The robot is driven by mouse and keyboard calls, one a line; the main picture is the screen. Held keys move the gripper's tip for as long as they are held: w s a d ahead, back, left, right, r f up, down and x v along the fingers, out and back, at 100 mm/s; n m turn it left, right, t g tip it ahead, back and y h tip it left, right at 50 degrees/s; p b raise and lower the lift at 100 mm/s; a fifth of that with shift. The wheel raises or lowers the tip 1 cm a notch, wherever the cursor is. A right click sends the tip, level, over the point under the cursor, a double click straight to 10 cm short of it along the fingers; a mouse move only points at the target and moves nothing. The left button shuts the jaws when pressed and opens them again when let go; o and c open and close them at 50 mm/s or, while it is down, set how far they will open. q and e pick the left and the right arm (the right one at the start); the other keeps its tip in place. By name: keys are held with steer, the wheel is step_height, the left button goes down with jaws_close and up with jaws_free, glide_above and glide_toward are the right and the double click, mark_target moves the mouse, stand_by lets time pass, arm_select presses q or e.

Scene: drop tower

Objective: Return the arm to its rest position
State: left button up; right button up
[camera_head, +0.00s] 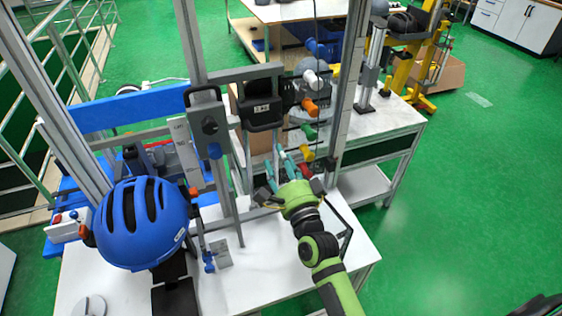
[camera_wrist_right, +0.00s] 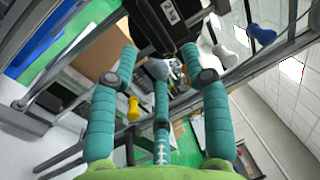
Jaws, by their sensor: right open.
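My right arm (camera_head: 318,245) is green and black and reaches up from the bottom of the head view over the white table. Its gripper (camera_head: 283,162) has teal fingers pointing up toward the drop tower. In the right wrist view the gripper (camera_wrist_right: 160,75) is open, its teal fingers spread with nothing between them. A black block with a white label (camera_head: 262,112) hangs on the tower beyond the fingers; it also shows in the wrist view (camera_wrist_right: 165,18), close past the fingertips. I cannot tell if they touch. My left gripper is not in view.
Tower posts (camera_head: 345,90) stand close to the gripper. Coloured knobs, including a yellow one (camera_head: 307,131), line the right post. A blue helmet (camera_head: 141,222) sits at left on the white table (camera_head: 260,270). Open green floor (camera_head: 470,200) lies to the right.

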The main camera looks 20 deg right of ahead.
stand_by(0.3)
steer(key=s+a+f+n+g+y, duration=0.2)
steer(key=s+f+n+g, duration=0.7)
steer(key=s+f+n, duration=0.35)
steer(key=s+d+f+n+g+h, duration=0.1)
steer(key=s+d+f+n+g, duration=0.2)
steer(key=s, duration=0.5)
steer(key=s+d+f+n+g+h, duration=0.15)
steer(key=s+n+g, duration=0.25)
steer(key=s, duration=0.5)
steer(key=s+f+g+b, duration=0.1)
steer(key=s+f+b, duration=0.1)
steer(key=f, duration=1.3)
steer(key=s+f+g+b, duration=0.1)
steer(key=f+b, duration=0.1)
steer(key=f, duration=1.2)
steer(key=s+d+f+g+b, duration=0.1)
steer(key=s+d+f, duration=0.2)
steer(key=s+f, duration=1.1)
steer(key=shift+s+b, duration=0.4)
steer(key=shift+s, duration=0.1)
